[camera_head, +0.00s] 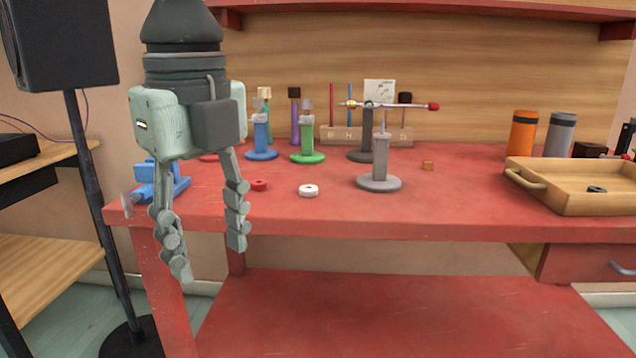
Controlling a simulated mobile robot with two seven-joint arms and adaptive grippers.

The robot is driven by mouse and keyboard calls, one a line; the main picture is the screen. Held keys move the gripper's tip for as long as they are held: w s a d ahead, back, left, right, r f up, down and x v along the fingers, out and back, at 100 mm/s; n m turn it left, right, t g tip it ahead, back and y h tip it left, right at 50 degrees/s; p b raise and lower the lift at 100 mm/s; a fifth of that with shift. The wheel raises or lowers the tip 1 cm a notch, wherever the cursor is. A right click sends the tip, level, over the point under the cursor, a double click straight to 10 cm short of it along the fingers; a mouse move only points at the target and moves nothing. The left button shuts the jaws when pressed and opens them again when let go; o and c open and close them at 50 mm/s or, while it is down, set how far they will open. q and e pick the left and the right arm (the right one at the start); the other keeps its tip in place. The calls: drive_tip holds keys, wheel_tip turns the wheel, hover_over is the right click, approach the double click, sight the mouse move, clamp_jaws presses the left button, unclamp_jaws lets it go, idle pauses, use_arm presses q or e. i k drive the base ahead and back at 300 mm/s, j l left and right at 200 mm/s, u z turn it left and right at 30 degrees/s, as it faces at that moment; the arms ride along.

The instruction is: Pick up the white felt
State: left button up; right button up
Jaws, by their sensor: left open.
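The gripper hides part of the table's left end. My right gripper does not show.
Blue (262,140) and green (307,142) stands rise behind. A wooden tray (560,203) sits at the right. A blue object (147,192) is at the left edge. The table right of the grey stand is mostly clear.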

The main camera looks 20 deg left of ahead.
sight(305, 189)
drive_tip(key=i, duration=1.15)
